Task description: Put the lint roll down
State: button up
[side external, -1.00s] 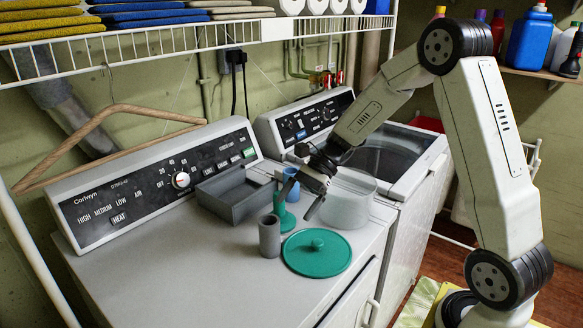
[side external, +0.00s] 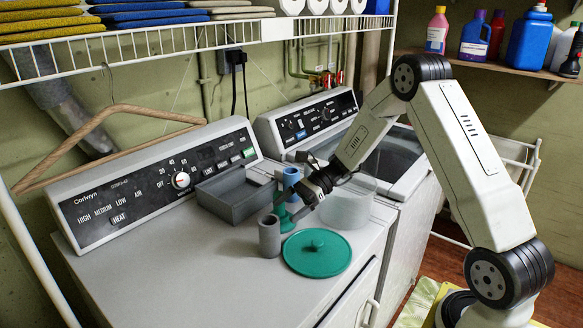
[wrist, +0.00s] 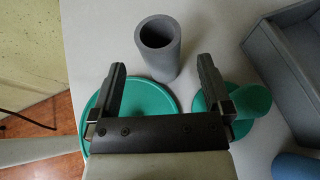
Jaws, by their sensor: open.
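The lint roll appears to be the grey hollow tube (side external: 269,238). It stands upright on the dryer top, left of the green lid. In the wrist view the tube (wrist: 160,58) stands just beyond my fingertips, in line with the gap between them. My gripper (wrist: 162,68) is open with nothing between its fingers. In the side view my gripper (side external: 291,210) is low, up and to the right of the tube. A green post on a round base (side external: 286,224) stands beside the tube, partly hidden by my gripper; the wrist view shows the post (wrist: 252,101) near the right finger.
The green lid (side external: 317,262) with a knob lies flat in front. A translucent jar (side external: 348,208) stands to the right. A grey open box (side external: 235,200) and a blue cylinder (side external: 291,177) are behind. The dryer top (side external: 170,265) is clear to the left.

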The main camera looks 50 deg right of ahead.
aim_at(261, 224)
jog(key=shift+x, duration=3.25)
jog(key=shift+s, duration=0.15)
jog(key=c, duration=1.3)
jog(key=shift+r, duration=0.1)
jog(key=shift+r, duration=0.7)
jog(key=s+r, duration=1.1)
jog(key=s, duration=0.3)
jog(key=shift+r, duration=0.15)
jog(key=shift+a, duration=0.15)
